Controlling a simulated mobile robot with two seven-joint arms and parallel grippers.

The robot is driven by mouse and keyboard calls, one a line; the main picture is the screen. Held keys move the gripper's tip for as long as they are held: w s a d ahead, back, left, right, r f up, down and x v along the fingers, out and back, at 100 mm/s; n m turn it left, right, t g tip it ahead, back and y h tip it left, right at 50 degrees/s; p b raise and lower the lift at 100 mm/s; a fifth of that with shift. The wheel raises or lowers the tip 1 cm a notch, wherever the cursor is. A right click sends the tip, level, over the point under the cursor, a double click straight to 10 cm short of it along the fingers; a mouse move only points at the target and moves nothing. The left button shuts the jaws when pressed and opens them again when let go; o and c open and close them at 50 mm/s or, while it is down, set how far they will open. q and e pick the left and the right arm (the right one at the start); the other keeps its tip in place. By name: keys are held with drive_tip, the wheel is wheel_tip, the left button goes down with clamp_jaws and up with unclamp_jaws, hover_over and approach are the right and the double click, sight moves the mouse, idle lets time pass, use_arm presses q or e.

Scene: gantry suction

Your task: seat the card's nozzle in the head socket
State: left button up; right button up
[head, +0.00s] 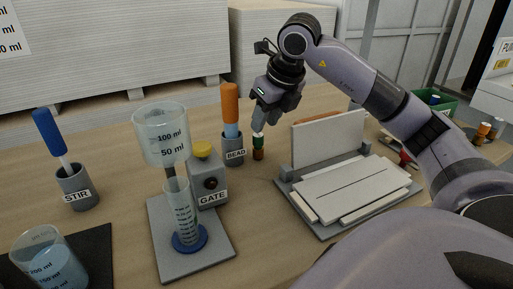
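I cannot make out a card, a nozzle or a head socket by sight in the head view. My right gripper (260,122) points down at the back middle of the bench, behind and left of an upright pale panel (329,139). My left gripper is not in view.
A grey tray (303,213) with pale flat plates (350,188) lies right of centre. A BEAD cup (233,150), GATE block (206,180), cylinder (180,212), STIR cup (76,188) and beaker (50,262) stand left. A green bin (440,104) is far right.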

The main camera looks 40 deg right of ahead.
sight(260, 135)
drive_tip(key=x, duration=0.7)
drive_tip(key=shift+s+f, duration=0.1)
clamp_jaws()
